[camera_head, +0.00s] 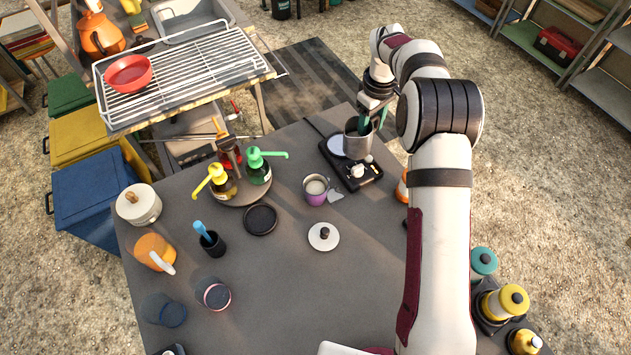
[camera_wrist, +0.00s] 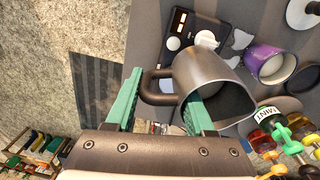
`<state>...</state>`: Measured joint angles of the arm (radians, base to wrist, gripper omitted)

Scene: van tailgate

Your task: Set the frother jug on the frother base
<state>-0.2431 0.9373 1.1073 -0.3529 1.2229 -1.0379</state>
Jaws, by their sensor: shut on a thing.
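The frother jug (camera_head: 356,141) is a grey metal jug with a dark handle. My gripper (camera_head: 371,108) is shut on it at the handle side, with green fingers. In the wrist view the jug (camera_wrist: 220,78) is tilted in the picture, its mouth toward the camera, and the handle lies between the fingers (camera_wrist: 162,106). The frother base (camera_head: 349,171) is a black slab with a pale round disc and small white parts. The jug appears over its right part in the head view; the gap below is hard to tell. The base also shows in the wrist view (camera_wrist: 184,27), partly hidden by the jug.
A purple cup (camera_head: 315,191) and a small grey piece (camera_head: 336,196) are left of the base. A white lid (camera_head: 323,237) lies nearer. Pump bottles (camera_head: 222,183) stand on a round tray at left. An orange item (camera_head: 402,187) is right of the base, partly behind my arm.

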